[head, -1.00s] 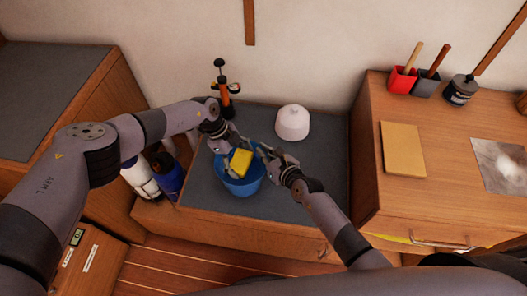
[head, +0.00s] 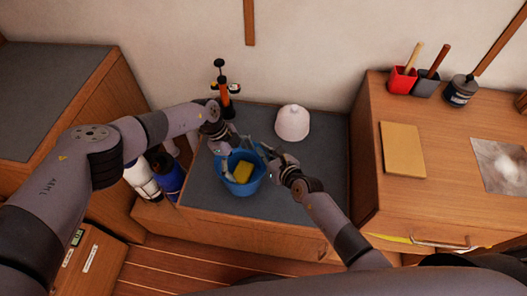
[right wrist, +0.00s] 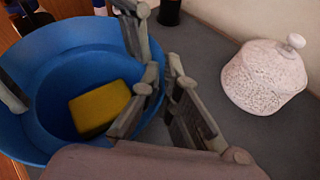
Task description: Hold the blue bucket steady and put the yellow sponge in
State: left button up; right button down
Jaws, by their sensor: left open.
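The blue bucket (head: 241,188) stands upright on the grey mat of the low bench. The yellow sponge (head: 243,171) lies inside it, at the bottom; the right wrist view also shows the sponge (right wrist: 100,107) there. My left gripper (head: 227,149) is open and empty at the bucket's top, its spread fingers over the opening. My right gripper (head: 267,153) is at the bucket's right rim. In the right wrist view its fingers (right wrist: 157,100) are on both sides of the rim and closed on it.
A white knobbed pot (head: 292,123) stands right of the bucket. An orange and black pump-like tool (head: 225,97) stands behind my left gripper. Bottles (head: 168,178) stand left of the bench. A wooden cabinet (head: 410,205) rises on the right. The mat's front right is clear.

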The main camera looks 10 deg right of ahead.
pick_arm(q)
jog(key=v, duration=1.2)
pick_arm(e)
jog(key=c, duration=2.3)
grip_release()
jog(key=o, duration=0.6)
jog(key=shift+s, duration=0.1)
jog(key=v, duration=1.2)
